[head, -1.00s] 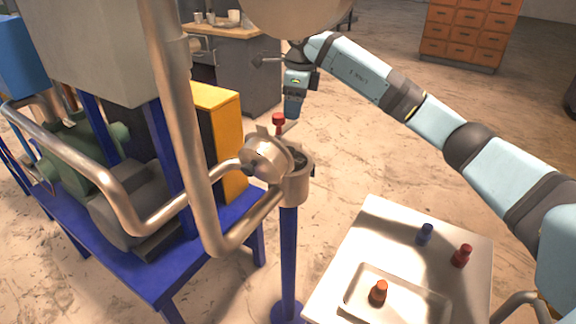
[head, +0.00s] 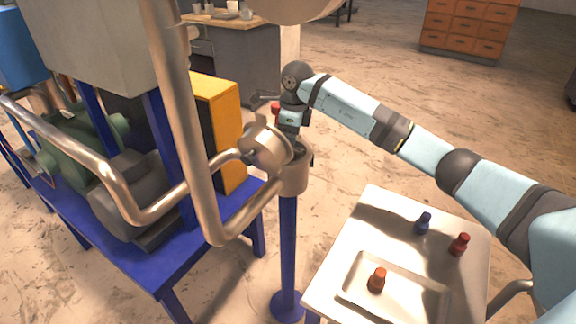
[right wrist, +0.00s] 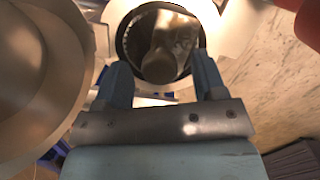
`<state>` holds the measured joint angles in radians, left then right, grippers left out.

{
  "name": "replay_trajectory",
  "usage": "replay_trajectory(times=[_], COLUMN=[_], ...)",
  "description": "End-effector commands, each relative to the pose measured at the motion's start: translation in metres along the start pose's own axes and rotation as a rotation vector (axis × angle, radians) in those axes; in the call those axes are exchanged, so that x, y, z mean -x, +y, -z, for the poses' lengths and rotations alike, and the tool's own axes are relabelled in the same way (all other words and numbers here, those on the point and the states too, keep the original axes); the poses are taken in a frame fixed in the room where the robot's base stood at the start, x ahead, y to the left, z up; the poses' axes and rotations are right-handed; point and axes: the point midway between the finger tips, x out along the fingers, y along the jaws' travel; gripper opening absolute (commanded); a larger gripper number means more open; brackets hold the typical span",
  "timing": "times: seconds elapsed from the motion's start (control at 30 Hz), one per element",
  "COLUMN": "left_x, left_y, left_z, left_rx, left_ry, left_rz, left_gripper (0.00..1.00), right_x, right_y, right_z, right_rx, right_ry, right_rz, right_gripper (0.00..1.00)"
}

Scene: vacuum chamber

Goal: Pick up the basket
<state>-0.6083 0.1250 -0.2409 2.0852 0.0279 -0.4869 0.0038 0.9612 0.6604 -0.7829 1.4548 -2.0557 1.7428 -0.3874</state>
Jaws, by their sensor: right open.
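The metal vacuum chamber (head: 292,180) stands on a blue post, its round top opening uncovered. In the right wrist view its pale rim (right wrist: 213,32) surrounds a dark interior. Inside is a rounded grey part, apparently the handle of the basket (right wrist: 163,62); the rest of the basket is dark and hard to make out. My right gripper (right wrist: 162,72) points down into the opening, with its two fingers apart on either side of the grey part and nothing held. In the head view the wrist is directly above the chamber, and the fingertips are hidden. My left gripper is out of view.
The round metal chamber lid (head: 262,146) is swung aside, close left of my gripper, with a red knob (head: 276,108) beside it. Bent pipes (head: 185,120) stand left. A white table (head: 375,222) at right carries a tray (head: 405,292) and small red and blue pieces.

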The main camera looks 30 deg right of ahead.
Motion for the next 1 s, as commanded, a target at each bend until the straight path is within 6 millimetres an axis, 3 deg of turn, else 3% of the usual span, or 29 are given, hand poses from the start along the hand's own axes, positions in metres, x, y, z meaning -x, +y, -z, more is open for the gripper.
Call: replay_trajectory(times=[0.1, 0.3, 0.6, 1.0], left_x=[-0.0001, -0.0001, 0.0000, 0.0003], left_y=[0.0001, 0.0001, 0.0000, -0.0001], left_z=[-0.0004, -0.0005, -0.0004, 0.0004], left_rx=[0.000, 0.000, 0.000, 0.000], left_ry=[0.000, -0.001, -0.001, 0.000], left_rz=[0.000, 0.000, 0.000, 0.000], left_gripper=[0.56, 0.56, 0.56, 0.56], right_x=[-0.0121, -0.0128, -0.0126, -0.0076], right_y=[0.0001, -0.0001, 0.0000, -0.0004], right_z=[-0.0005, -0.0006, -0.0005, -0.0012], right_rx=[0.000, 0.000, 0.000, 0.000], right_ry=[0.000, -0.001, -0.001, -0.002], right_rz=[0.000, 0.001, 0.001, 0.002], right_gripper=[0.64, 0.64, 0.00, 0.00])
